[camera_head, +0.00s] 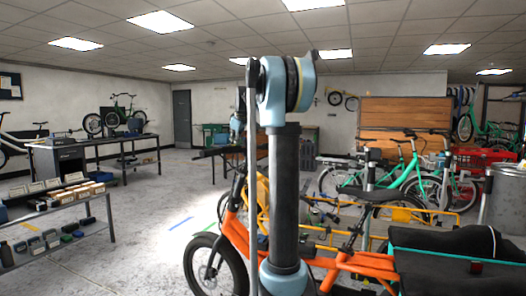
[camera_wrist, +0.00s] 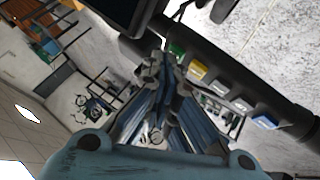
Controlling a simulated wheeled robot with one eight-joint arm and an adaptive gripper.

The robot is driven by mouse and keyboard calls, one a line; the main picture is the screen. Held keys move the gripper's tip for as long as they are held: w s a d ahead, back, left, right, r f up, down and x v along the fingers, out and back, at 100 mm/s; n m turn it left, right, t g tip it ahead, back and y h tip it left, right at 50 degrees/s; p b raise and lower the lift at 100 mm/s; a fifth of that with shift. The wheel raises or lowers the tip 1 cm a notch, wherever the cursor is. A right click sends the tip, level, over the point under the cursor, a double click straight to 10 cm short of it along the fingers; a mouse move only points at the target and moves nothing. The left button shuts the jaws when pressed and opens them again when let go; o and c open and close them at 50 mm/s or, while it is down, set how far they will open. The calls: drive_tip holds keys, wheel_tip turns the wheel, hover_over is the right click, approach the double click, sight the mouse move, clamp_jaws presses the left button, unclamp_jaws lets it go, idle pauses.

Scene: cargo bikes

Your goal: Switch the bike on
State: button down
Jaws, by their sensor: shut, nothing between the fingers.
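The orange cargo bike (camera_head: 236,232) stands in front of me in the head view, its front wheel at the left and its middle partly hidden behind my arm. A dark flat panel (camera_wrist: 122,12) sits at the top. My gripper (camera_wrist: 163,62) is shut and empty, its tips close to the bar near the green square. I cannot tell whether they touch. Any marking on the squares is too small to read.
Several green bikes (camera_head: 410,170) stand behind the orange one at the right. A black bench (camera_head: 480,265) or cargo part is at the front right. Shelves with small goods (camera_head: 60,200) stand at the left. The grey floor (camera_head: 130,235) between is clear.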

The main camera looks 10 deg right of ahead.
drive_tip(key=shift+r, duration=0.6)
wheel_tip(320, 180, up, 6)
drive_tip(key=shift+w+d, duration=0.15)
idle(0.8)
drive_tip(key=s+f+m+g, duration=0.2)
drive_tip(key=s+f+m, duration=0.1)
drive_tip(key=s+f, duration=1.1)
drive_tip(key=s+f+m+g, duration=0.2)
drive_tip(key=s+f, duration=1.3)
drive_tip(key=s, duration=0.8)
drive_tip(key=s+f+m+g+h, duration=0.1)
drive_tip(key=s+f+m, duration=0.3)
drive_tip(key=s+f, duration=1.1)
drive_tip(key=s+g, duration=0.1)
drive_tip(key=s, duration=0.3)
drive_tip(key=shift+s+d+f+m+g, duration=0.15)
drive_tip(key=shift+s+d+m+g, duration=0.15)
drive_tip(key=shift+m, duration=0.1)
